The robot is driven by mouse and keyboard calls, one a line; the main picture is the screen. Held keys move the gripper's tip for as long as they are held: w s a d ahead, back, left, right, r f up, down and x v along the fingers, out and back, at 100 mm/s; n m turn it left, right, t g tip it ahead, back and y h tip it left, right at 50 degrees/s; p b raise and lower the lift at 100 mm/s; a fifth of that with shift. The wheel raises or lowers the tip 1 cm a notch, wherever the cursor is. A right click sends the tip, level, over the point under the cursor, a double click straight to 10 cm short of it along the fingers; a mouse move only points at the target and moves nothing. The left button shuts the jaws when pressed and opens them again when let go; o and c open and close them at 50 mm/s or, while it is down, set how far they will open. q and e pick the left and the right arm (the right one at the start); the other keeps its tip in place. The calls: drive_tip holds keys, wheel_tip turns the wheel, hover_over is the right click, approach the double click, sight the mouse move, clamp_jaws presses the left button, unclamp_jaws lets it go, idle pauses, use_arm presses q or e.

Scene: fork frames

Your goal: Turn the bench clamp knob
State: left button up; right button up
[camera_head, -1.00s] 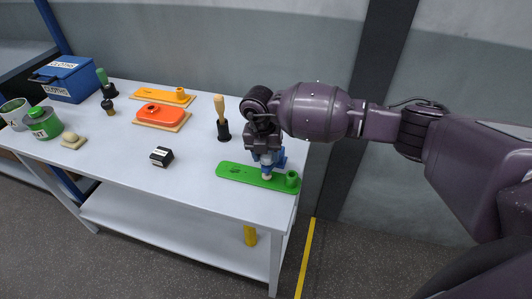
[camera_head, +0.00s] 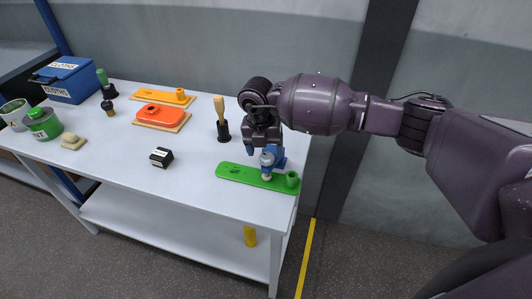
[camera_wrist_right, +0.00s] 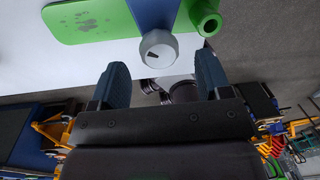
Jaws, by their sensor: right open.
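The bench clamp is blue (camera_head: 280,160) and sits on the green board (camera_head: 232,173) near the table's right end. Its grey round knob (camera_head: 267,159) faces the front, and in the wrist view the knob (camera_wrist_right: 158,49) shows a dark mark on its face. My right gripper (camera_head: 262,148) is just above and behind the knob in the head view. In the wrist view its two fingers (camera_wrist_right: 162,80) are spread apart and empty, with the knob beyond their tips, apart from them. My left gripper is not in view.
A brush (camera_head: 220,116) with a wooden handle stands left of my gripper. A small black block (camera_head: 161,157), an orange-red piece (camera_head: 160,115) and a yellow-orange piece (camera_head: 172,96) lie farther left. The middle front of the table is clear.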

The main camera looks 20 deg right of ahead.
wheel_tip(320, 180, up, 8)
drive_tip(key=shift+w+a+r+b, duration=0.25)
drive_tip(key=shift+a+b, duration=0.05)
drive_tip(key=shift+a, duration=0.15)
idle(0.3)
